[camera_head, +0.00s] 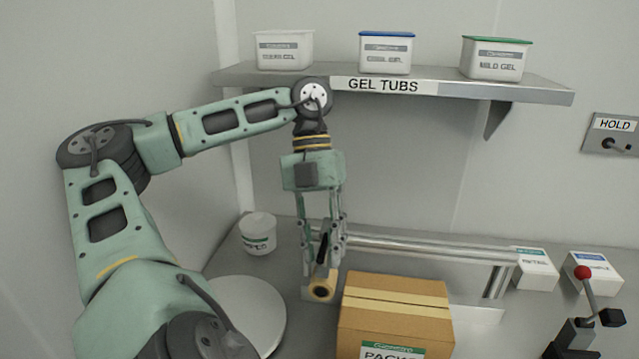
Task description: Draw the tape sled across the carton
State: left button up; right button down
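The tape sled shows as a tan tape roll (321,291) with a black handle, by the left end of a metal rail (420,248). My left gripper (323,250) points down over it, its fingers close on both sides of the black handle; it appears shut on the handle. The brown carton (392,324) stands just right of the sled, with a paler strip across its top and a label on its front, cut off by the bottom edge. The sled's lower part is partly hidden. My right gripper is not in view.
A shelf (550,92) with three gel tubs spans the back wall. A white tub (258,233) and a round disc (250,306) are at left.

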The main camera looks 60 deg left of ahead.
pick_arm(q)
jog(key=v, duration=1.1)
jog(key=shift+w+d+f, duration=0.1)
jog(key=shift+f, duration=0.05)
dwell(0.5)
